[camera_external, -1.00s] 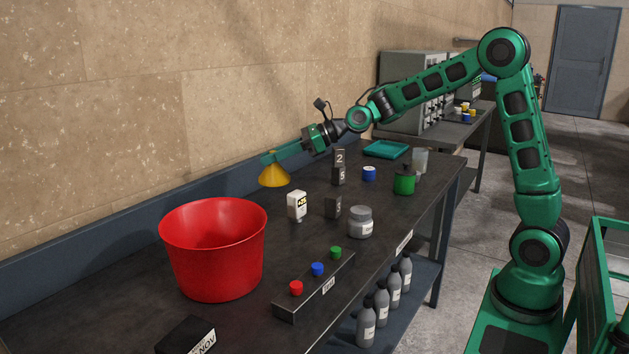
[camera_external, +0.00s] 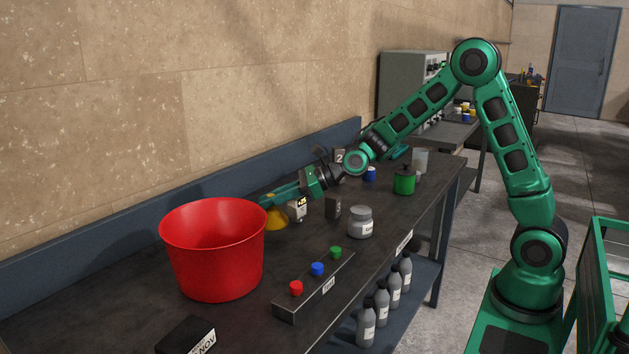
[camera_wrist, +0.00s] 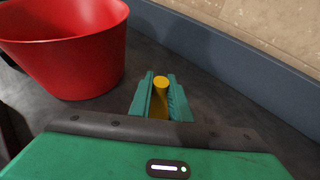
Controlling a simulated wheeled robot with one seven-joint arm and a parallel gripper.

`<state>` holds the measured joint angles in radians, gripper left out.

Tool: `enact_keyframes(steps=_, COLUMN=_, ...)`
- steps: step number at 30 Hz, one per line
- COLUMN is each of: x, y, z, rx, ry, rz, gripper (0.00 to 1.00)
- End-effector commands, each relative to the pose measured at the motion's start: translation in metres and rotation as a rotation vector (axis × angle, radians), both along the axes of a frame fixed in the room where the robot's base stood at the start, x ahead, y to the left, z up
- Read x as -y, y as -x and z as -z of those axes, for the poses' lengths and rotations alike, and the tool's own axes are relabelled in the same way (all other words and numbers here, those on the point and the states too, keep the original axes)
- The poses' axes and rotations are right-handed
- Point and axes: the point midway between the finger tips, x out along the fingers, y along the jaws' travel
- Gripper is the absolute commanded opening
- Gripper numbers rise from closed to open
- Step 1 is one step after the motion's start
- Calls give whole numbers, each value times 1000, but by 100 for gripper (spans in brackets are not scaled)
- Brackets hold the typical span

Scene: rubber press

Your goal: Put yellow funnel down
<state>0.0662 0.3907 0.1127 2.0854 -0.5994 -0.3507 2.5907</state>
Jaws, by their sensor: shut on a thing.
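The yellow funnel (camera_external: 276,219) is low over the dark bench, just right of the red tub, partly hidden by the tub's rim and my fingers. Whether its wide end touches the bench cannot be told. My gripper (camera_external: 270,199) is shut on the funnel's narrow top. In the wrist view the funnel (camera_wrist: 160,83) shows between the two green fingertips of my gripper (camera_wrist: 160,92), with its narrow end up.
A large red tub (camera_external: 212,260) stands just left of the funnel. A grey jar (camera_external: 360,222) and a button strip (camera_external: 315,287) are nearer. The blue-grey back rail (camera_wrist: 200,50) runs along the wall.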

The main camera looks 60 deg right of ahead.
Motion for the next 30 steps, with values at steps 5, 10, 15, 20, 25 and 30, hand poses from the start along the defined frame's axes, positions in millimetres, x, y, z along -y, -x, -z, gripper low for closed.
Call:
enact_keyframes(steps=5, x=0, y=1, z=15, rx=-4, ry=0, rz=0, gripper=0)
enact_keyframes(steps=10, x=-1, y=0, z=36, rx=-2, ry=0, rz=-1, gripper=0)
enact_keyframes(steps=15, x=0, y=0, z=39, rx=0, ry=0, rz=-1, gripper=0)
enact_keyframes(steps=20, x=0, y=0, z=40, rx=0, ry=0, rz=0, gripper=0)
enact_keyframes(steps=25, x=0, y=0, z=41, rx=-1, ry=1, rz=0, gripper=35)
enact_keyframes(steps=30, x=0, y=0, z=41, rx=-1, ry=1, rz=0, gripper=35)
